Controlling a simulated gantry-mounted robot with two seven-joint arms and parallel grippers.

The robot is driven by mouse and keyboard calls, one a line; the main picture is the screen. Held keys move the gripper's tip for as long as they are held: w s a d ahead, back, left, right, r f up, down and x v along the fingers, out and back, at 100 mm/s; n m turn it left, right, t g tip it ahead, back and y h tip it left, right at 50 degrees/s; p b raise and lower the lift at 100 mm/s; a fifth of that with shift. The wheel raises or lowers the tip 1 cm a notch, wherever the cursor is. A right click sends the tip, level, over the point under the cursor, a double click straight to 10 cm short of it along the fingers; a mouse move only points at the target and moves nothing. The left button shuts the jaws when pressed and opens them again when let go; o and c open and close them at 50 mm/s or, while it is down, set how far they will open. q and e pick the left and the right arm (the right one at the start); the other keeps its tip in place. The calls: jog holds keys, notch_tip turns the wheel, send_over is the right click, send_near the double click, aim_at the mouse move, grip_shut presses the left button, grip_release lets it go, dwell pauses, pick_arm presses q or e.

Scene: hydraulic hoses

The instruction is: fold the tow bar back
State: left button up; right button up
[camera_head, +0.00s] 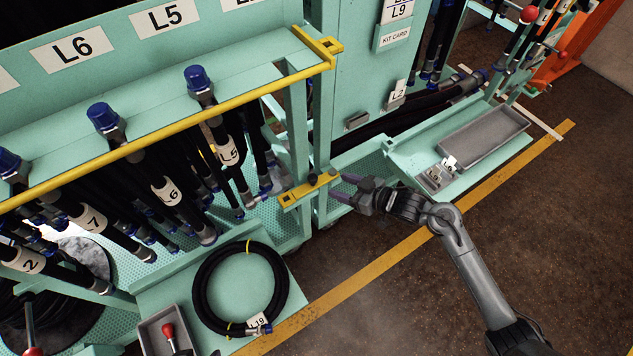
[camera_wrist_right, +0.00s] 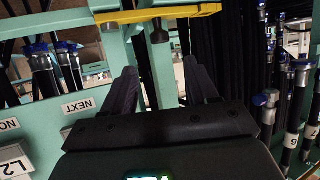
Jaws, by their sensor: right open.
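A short yellow bar (camera_head: 300,191) with a dark round knob (camera_head: 312,179) sits low at the corner post of the teal hose cart; I take it to be the tow bar. In the right wrist view a yellow bar (camera_wrist_right: 190,12) crosses the top, with a dark knob (camera_wrist_right: 160,36) hanging below it. My right gripper (camera_head: 343,188) is open and empty just right of the bar's end, apart from it. In the wrist view the knob lies beyond the gap between my open fingers (camera_wrist_right: 161,72). My left gripper is not in view.
Hoses with blue caps hang under a yellow rail (camera_head: 170,128) at left. A coiled hose (camera_head: 203,300) lies on the front shelf. A grey tray (camera_head: 484,138) sits on the right shelf. The floor right of the yellow floor line (camera_head: 400,250) is clear.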

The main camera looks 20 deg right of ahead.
aim_at(313, 177)
jog(key=b+x, duration=0.3)
jog(key=x, duration=0.7)
grip_shut()
